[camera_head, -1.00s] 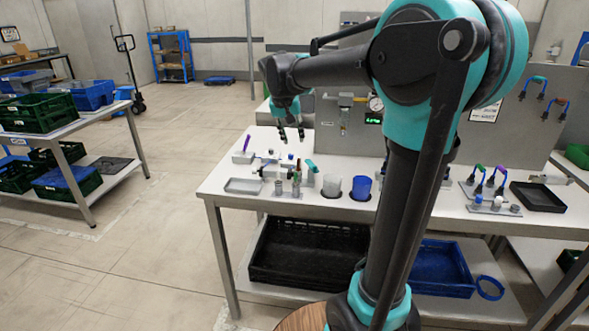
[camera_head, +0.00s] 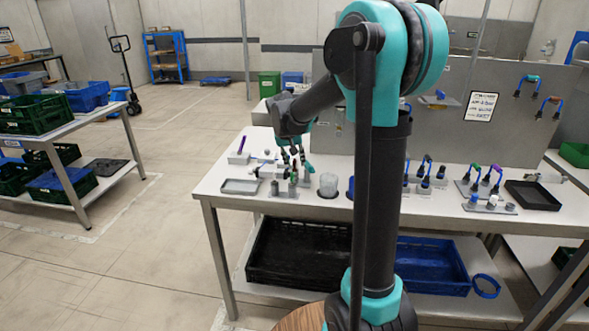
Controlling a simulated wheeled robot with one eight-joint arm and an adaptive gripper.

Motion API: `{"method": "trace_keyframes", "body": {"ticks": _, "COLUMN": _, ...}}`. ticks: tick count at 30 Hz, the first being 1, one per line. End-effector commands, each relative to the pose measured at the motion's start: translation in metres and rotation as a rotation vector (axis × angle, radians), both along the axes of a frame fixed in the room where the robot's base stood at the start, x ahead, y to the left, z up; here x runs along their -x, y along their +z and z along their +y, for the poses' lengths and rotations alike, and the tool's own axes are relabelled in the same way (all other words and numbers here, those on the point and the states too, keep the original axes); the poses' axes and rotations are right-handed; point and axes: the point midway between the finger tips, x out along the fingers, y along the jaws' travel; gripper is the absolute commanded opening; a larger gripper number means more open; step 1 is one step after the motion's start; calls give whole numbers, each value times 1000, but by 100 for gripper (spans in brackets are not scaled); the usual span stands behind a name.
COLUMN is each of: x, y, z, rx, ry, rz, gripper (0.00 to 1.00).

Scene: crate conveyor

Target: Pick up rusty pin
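Small grey upright cylindrical parts (camera_head: 293,187) stand in a grey holder (camera_head: 285,195) near the front left of the worktable. They are too small for me to tell which, if any, is the rusty pin. My gripper (camera_head: 294,159) points down over the left part of the table, just above and behind this holder. Its two dark fingers are spread apart, with nothing visible between them. A white fixture (camera_head: 268,172) lies beside and partly below the fingers.
A grey shallow tray (camera_head: 240,187), a purple upright tool (camera_head: 243,143) and a clear cup (camera_head: 328,184) are close by. My arm partly hides a blue cup (camera_head: 351,187). A black tray (camera_head: 533,195) lies at the right. Crates sit on the lower shelf.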

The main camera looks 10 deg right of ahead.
Motion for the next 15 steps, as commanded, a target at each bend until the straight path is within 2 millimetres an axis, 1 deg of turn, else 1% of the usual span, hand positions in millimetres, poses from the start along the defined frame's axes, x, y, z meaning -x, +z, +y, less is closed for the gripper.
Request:
{"method": "trace_keyframes", "body": {"ticks": 6, "x": 0, "y": -1, "z": 0, "rx": 0, "ry": 0, "rz": 0, "gripper": 34}}
{"method": "trace_keyframes", "body": {"ticks": 7, "x": 0, "y": -1, "z": 0, "rx": 0, "ry": 0, "rz": 0, "gripper": 33}}
{"method": "trace_keyframes", "body": {"ticks": 15, "x": 0, "y": -1, "z": 0, "rx": 0, "ry": 0, "rz": 0, "gripper": 0}}
